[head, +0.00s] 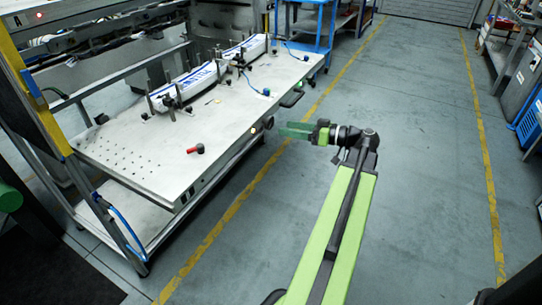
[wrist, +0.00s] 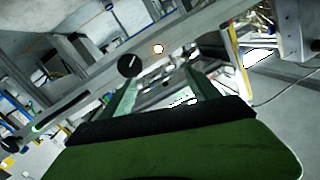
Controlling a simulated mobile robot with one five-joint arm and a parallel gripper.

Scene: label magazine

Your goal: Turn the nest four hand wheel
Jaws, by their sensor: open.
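A round black hand wheel (wrist: 129,65) with a white mark sits on the grey edge rail in the wrist view, just beyond the tip of my left finger and apart from it. I cannot read a nest number on it. A second dark round knob (wrist: 10,144) shows at the far left of that rail. My gripper (head: 284,130) is open and empty, held out in front of the steel table's front edge in the head view. Its two green fingers stand apart in the wrist view (wrist: 160,88).
The steel table (head: 150,150) carries white label stacks (head: 185,85) between posts and a red-handled lever (head: 195,149). A small lit button (wrist: 158,48) sits on the rail beside the wheel. The floor (head: 400,130) right of the table is clear.

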